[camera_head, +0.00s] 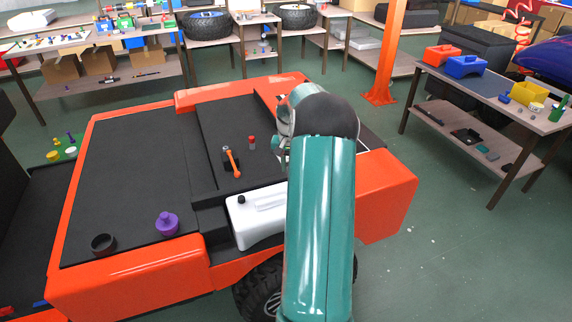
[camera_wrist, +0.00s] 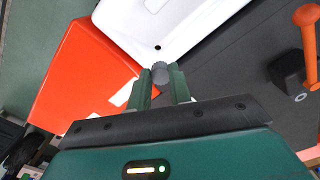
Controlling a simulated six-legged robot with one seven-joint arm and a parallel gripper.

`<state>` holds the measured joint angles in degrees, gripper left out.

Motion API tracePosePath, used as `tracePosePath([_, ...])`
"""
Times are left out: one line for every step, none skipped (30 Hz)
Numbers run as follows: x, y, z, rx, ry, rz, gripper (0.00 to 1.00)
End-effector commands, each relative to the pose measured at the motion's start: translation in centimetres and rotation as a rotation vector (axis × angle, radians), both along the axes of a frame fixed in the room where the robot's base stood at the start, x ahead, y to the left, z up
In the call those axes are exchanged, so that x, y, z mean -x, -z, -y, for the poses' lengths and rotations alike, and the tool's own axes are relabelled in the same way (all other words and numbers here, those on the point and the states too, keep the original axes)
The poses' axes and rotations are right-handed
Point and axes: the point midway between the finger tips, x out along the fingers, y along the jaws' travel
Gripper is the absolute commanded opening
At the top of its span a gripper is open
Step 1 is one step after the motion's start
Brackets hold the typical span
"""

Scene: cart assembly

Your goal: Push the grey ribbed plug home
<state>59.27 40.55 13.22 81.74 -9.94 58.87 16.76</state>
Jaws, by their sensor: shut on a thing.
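In the wrist view the grey ribbed plug (camera_wrist: 160,71) is between the two green fingers of my gripper (camera_wrist: 160,78), which is shut on it. Its ribbed end sticks out past the fingertips. A white moulded part (camera_wrist: 200,22) lies ahead of it, with a small dark round hole (camera_wrist: 157,47) just beyond the plug in the picture. The plug appears apart from the hole, but I cannot tell the depth between them. In the head view my arm hides the plug and the fingertips.
An orange lever (camera_head: 233,163) and a red-topped piece (camera_head: 252,142) stand on the cart's black deck (camera_head: 140,165). A white jug (camera_head: 256,220) sits at the cart's near side. A purple plug (camera_head: 167,223) and a dark ring (camera_head: 103,243) are at the near left.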

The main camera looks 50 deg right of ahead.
Motion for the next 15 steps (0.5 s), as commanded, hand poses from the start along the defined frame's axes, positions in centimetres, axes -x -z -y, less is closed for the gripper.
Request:
tracePosePath([0.2, 0.0, 0.0, 0.000, 0.001, -0.001, 0.00])
tracePosePath([0.2, 0.0, 0.0, 0.000, 0.001, -0.001, 0.00])
tracePosePath([0.3, 0.0, 0.0, 0.000, 0.001, -0.001, 0.00])
tracePosePath([0.3, -0.1, 0.0, 0.000, 0.001, -0.001, 0.00])
tracePosePath([0.3, -0.1, 0.0, 0.000, 0.000, -0.001, 0.00])
tracePosePath([0.4, -0.1, -0.1, 0.000, -0.001, -0.001, 0.00])
tracePosePath([0.4, -0.2, -0.2, 0.000, -0.002, -0.001, 0.00])
tracePosePath([0.4, -0.3, -0.2, 0.000, -0.004, -0.001, 0.00])
tracePosePath([0.4, -0.5, -0.3, 0.002, -0.007, -0.001, 0.00])
tracePosePath([0.5, -0.3, -0.3, 0.000, -0.007, -0.002, 0.00])
tracePosePath([0.5, 0.0, -0.3, -0.001, -0.007, -0.003, 0.00])
tracePosePath([0.5, 0.3, -0.3, -0.001, -0.006, -0.003, 0.00])
tracePosePath([0.6, 0.5, -0.3, -0.001, -0.006, -0.003, 0.00])
tracePosePath([0.5, 0.8, -0.3, -0.001, -0.006, -0.002, 0.00])
tracePosePath([0.5, 1.2, -0.3, 0.000, -0.006, -0.001, 0.00])
